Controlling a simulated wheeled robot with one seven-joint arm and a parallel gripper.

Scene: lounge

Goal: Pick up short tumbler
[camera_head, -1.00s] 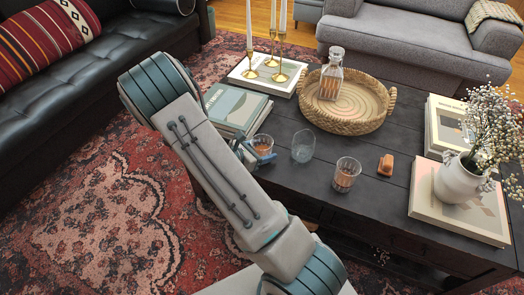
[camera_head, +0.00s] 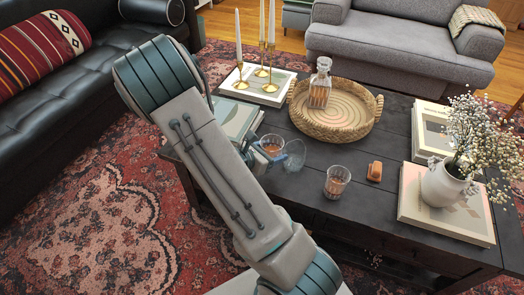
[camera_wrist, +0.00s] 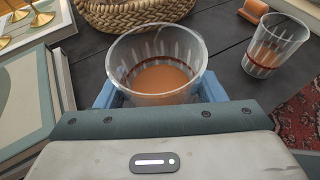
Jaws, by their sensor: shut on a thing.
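A short tumbler with amber liquid (camera_head: 271,144) is between the blue fingers of my gripper (camera_head: 274,155). In the wrist view the tumbler (camera_wrist: 157,72) stands close to upright, with a blue finger on each side, and my gripper (camera_wrist: 160,95) is shut on it. I cannot tell whether its base touches the table.
The dark coffee table (camera_head: 300,195) bears a woven tray (camera_head: 350,128) with a decanter (camera_head: 320,85), candlesticks (camera_head: 262,72), books (camera_head: 232,115), a small orange object (camera_head: 374,171) and a vase of flowers (camera_head: 447,186).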

